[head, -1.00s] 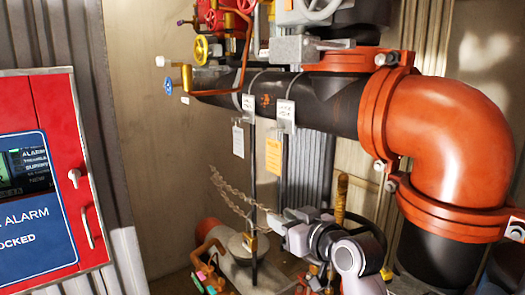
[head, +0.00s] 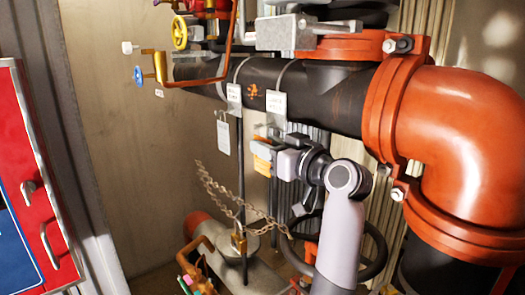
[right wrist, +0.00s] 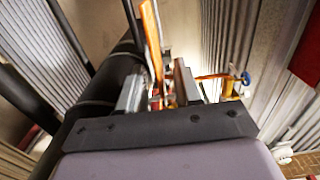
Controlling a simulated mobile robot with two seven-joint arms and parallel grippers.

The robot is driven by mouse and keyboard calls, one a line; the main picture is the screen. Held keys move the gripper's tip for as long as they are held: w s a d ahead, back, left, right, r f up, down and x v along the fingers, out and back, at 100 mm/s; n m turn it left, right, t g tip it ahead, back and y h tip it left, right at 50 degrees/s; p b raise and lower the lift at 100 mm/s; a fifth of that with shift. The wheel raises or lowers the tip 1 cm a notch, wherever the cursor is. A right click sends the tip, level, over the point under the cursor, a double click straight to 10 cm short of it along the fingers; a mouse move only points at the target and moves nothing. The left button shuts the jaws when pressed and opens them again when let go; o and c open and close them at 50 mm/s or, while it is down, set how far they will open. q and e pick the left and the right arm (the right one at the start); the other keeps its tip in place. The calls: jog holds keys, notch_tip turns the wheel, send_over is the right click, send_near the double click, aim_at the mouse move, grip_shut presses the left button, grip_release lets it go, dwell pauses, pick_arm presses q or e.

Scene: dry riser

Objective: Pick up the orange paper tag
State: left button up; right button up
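The orange paper tag (head: 262,151) hangs below a white label on the dark pipe in the head view. My right gripper (head: 266,160) is at the tag and hides part of it. In the right wrist view the orange tag (right wrist: 152,40) shows nearly edge-on, in line with the gap between the fingers. The right gripper (right wrist: 157,92) is open there, with a finger on each side of the gap. I cannot tell whether a finger touches the tag. My left gripper is not in view.
A white tag (head: 223,136) hangs to the left. A chain (head: 235,205) with a brass padlock (head: 239,242) sags below. A thick dark pipe (head: 335,97) with an orange elbow (head: 470,130) fills the right. A red alarm cabinet (head: 45,190) stands at the left edge.

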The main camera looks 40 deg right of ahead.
jog(key=shift+w+a+p, duration=0.15)
jog(key=shift+w+p, duration=0.25)
jog(key=shift+w, duration=1.55)
grip_shut()
jog(key=shift+r, duration=0.15)
